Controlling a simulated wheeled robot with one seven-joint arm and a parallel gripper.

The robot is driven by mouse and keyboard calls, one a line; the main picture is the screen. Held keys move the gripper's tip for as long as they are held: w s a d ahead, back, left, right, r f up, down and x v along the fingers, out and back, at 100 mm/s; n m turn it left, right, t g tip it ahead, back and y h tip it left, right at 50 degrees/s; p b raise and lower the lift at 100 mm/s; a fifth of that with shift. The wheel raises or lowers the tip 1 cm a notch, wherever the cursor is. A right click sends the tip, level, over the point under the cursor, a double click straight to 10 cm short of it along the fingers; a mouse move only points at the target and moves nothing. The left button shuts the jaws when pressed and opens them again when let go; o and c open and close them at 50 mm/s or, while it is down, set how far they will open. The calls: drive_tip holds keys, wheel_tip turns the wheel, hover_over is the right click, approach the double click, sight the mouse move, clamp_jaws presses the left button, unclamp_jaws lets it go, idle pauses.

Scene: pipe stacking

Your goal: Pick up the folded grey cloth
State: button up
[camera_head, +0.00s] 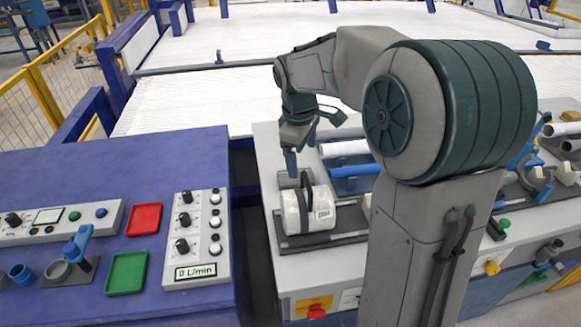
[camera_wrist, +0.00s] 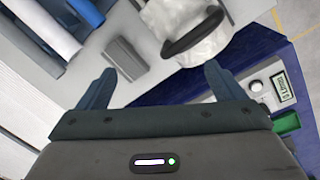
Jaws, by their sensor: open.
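The folded grey cloth (camera_wrist: 127,58) is a small flat grey block on the light worktop in the wrist view. It lies ahead of my gripper (camera_wrist: 158,72), nearer the left finger, and its whole top shows. My gripper's blue fingers are spread wide with nothing between them. In the head view my gripper (camera_head: 290,158) points down just above the grey cloth (camera_head: 285,182), which is partly hidden behind a white container and my finger. I cannot tell the exact height between them.
The white container (camera_head: 292,216) with a black handle stands close beside the cloth; it also shows in the wrist view (camera_wrist: 205,48). White and blue pipes (camera_head: 352,169) lie on the other side. A blue table (camera_head: 90,175) with control panels stands to the left, across a dark gap.

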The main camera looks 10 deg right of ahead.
drive_tip(key=w+d+f+n+g+y, duration=0.1)
drive_tip(key=w+f+n, duration=0.2)
drive_tip(key=w, duration=0.4)
drive_tip(key=w+d+f+n, duration=0.1)
drive_tip(key=w+f+n, duration=0.3)
drive_tip(key=w, duration=0.3)
drive_tip(key=f, duration=0.8)
drive_tip(key=shift+a+f, duration=0.2)
drive_tip(key=shift+a, duration=0.05)
drive_tip(key=shift+w+d+f+p, duration=0.1)
drive_tip(key=shift+f+p, duration=0.1)
drive_tip(key=shift+f, duration=0.7)
drive_tip(key=shift+w+a+f+p, duration=0.1)
drive_tip(key=shift+f+p, duration=0.1)
drive_tip(key=shift+f, duration=0.7)
drive_tip(key=shift+w+d+f+p, duration=0.1)
drive_tip(key=shift+f+p, duration=0.1)
drive_tip(key=shift+f, duration=0.7)
drive_tip(key=c, duration=1.1)
